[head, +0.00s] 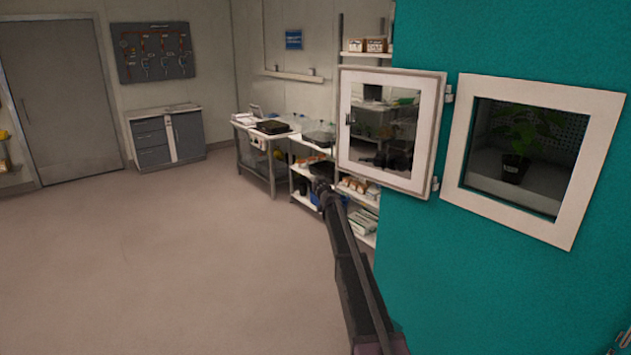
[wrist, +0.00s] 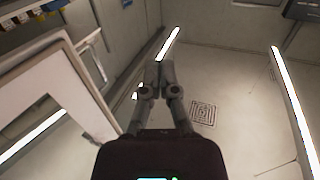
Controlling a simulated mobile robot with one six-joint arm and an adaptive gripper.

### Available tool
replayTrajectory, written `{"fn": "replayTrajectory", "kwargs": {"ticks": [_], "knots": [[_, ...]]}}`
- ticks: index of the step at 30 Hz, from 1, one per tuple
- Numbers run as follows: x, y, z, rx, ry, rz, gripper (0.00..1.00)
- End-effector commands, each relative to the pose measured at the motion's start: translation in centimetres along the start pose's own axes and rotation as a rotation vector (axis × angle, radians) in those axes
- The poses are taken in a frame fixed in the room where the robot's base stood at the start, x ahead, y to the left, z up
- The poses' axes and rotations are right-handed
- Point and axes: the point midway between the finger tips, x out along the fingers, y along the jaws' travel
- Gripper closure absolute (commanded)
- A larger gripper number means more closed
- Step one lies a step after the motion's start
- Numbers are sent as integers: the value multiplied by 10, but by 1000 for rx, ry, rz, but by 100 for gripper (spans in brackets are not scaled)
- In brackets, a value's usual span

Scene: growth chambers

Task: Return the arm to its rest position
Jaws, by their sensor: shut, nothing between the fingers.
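My arm (head: 350,265) reaches up from the bottom of the head view, in front of the floor and left of the teal chamber. Its far end lies near the lower left of the open door, and the fingers are too small and dark to make out there. In the wrist view my gripper (wrist: 158,68) has both fingers together, with nothing between them. It points toward the ceiling, where light strips (wrist: 296,105) and a square vent (wrist: 203,113) show.
The teal chamber (head: 430,270) fills the right side. Its white-framed door (head: 393,75) stands open beside the opening, and a potted plant (head: 516,168) is inside. The door's white frame (wrist: 48,75) is left in the wrist view. Shelves stand behind my arm; the floor (head: 170,260) is clear.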

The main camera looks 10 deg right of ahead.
Motion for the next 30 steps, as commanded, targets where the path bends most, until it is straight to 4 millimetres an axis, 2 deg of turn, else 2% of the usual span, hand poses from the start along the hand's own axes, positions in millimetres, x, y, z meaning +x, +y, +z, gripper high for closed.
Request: {"fn": "replayTrajectory", "kwargs": {"ticks": [4,8,11,14,20,24,30], "knots": [[-1,0,0,0,0,-1,100],[-9,-8,1,0,-6,-24,100],[-25,-24,4,1,-20,-68,100],[-50,-48,9,4,-51,-138,100],[-124,-110,34,15,-192,-315,100],[-185,-147,60,27,-347,-417,100],[-278,-182,101,44,-615,-486,100]]}}
